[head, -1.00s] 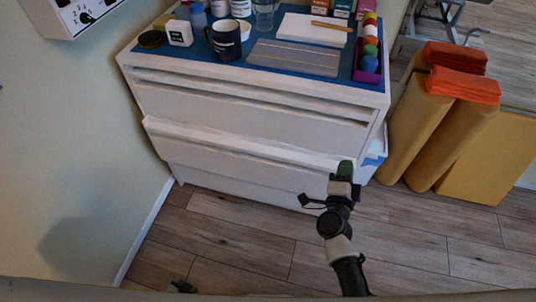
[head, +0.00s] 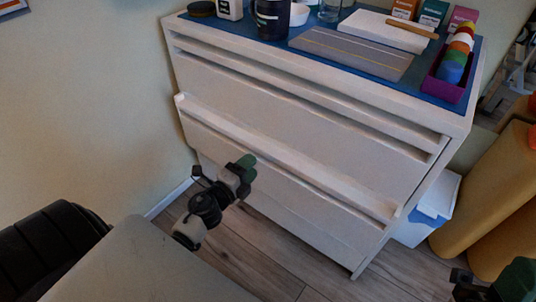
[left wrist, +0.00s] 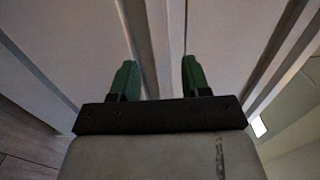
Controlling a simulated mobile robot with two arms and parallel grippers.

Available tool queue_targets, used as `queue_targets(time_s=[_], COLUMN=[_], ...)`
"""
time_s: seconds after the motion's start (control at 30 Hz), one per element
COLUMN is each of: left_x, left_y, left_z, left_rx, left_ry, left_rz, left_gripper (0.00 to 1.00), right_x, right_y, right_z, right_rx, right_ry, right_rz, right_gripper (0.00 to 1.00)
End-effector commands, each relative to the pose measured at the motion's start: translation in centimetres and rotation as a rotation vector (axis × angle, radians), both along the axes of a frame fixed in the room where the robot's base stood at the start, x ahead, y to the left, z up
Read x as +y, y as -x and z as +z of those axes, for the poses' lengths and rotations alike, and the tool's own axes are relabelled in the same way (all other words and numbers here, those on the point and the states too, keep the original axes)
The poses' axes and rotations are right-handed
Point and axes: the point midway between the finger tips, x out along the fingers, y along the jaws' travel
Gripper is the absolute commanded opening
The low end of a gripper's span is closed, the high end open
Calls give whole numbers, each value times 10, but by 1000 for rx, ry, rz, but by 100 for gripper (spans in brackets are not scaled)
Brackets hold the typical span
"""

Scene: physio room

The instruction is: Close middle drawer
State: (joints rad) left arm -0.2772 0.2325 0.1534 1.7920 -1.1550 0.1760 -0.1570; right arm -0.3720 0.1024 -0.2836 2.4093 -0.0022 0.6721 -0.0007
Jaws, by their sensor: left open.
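The white cabinet's middle drawer (head: 290,165) stands out a little from the cabinet, its top edge forming a ledge below the upper drawer front (head: 300,108). My left gripper (head: 246,166) is in front of the middle drawer's lower left part in the head view; any contact cannot be told. In the left wrist view its green fingers (left wrist: 158,78) are apart with nothing held, facing white panels and edges of the cabinet (left wrist: 215,40). My right gripper (head: 495,285) shows only partly at the bottom right corner; its jaws cannot be read.
The cabinet top carries a mug (head: 272,18), a grey board (head: 352,52) and a purple tray (head: 448,88) of coloured items. A white and blue bin (head: 428,215) and yellow rolls (head: 485,215) stand to the right. Wooden floor (head: 285,262) shows in front.

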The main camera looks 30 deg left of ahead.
Motion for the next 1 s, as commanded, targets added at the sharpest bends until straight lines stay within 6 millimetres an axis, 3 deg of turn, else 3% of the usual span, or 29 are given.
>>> queue_targets(time_s=[0.1,0.3,0.5,0.77,1.0], left_x=[-2,-4,-5,-5,-5], left_y=[-26,-55,-67,-68,-68], left_z=[1,0,-1,-1,-1], left_rx=[-3,-1,1,1,2], left_ry=[-1,1,3,3,3], left_rz=[0,1,0,1,1], left_gripper=[47,47,47,47,10], right_x=[0,-1,-2,-2,-2], right_y=[2,7,9,10,10], right_z=[0,1,2,2,2], right_rx=[-17,-52,-72,-74,-74], right_ry=[-6,-18,-24,-25,-25], right_rz=[2,4,4,5,5], right_gripper=[0,0,0,0,0])
